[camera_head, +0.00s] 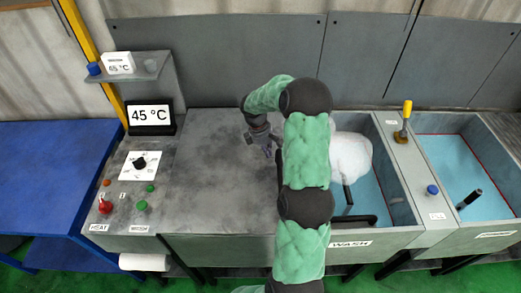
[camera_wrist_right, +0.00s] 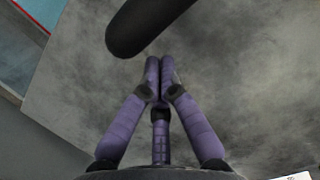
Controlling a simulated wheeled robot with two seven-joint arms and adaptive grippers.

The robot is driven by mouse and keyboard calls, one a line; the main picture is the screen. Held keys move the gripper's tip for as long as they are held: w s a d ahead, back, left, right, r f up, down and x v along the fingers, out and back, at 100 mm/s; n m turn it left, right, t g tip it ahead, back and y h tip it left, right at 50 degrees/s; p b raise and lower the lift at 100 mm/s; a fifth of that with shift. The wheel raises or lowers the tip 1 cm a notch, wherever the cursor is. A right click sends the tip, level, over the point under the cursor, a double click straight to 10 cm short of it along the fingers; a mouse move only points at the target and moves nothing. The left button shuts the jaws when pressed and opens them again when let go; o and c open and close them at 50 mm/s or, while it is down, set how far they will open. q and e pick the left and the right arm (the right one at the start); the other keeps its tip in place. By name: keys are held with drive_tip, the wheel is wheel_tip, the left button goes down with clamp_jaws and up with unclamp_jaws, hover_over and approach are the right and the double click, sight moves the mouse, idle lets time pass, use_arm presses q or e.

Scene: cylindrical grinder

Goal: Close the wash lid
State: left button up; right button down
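My right gripper (camera_head: 267,150) is over the grey mottled slab (camera_head: 215,165) left of the wash basin (camera_head: 398,212). The slab appears to be the wash lid, lying off the open basin; my arm hides the join. In the right wrist view the purple fingers (camera_wrist_right: 159,70) are together at the tips, with nothing seen between them. A thick black bar (camera_wrist_right: 145,25), perhaps the lid handle, crosses just beyond the tips; contact cannot be told. The grey slab (camera_wrist_right: 240,75) lies below. My left gripper is not in view.
White foam or steam (camera_head: 350,158) and a black bent bar (camera_head: 352,218) show in the wash basin. A second basin (camera_head: 445,160) stands to its right. A control panel (camera_head: 130,190) and a 45 °C display (camera_head: 150,115) are at left.

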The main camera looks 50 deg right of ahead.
drive_tip(key=shift+s+d, duration=0.15)
drive_tip(key=shift+s, duration=0.1)
drive_tip(key=s+d+p, duration=0.4)
drive_tip(key=s+d, duration=1)
drive_tip(key=s, duration=0.2)
drive_tip(key=s+d+p, duration=0.4)
drive_tip(key=s+d, duration=1)
drive_tip(key=s, duration=0.3)
drive_tip(key=shift+d, duration=0.2)
drive_tip(key=w+a+r, duration=0.3)
drive_tip(key=w+r, duration=0.2)
drive_tip(key=r, duration=0.4)
drive_tip(key=shift+w+r, duration=0.3)
drive_tip(key=shift+a+r+p, duration=0.1)
drive_tip(key=shift+p, duration=0.2)
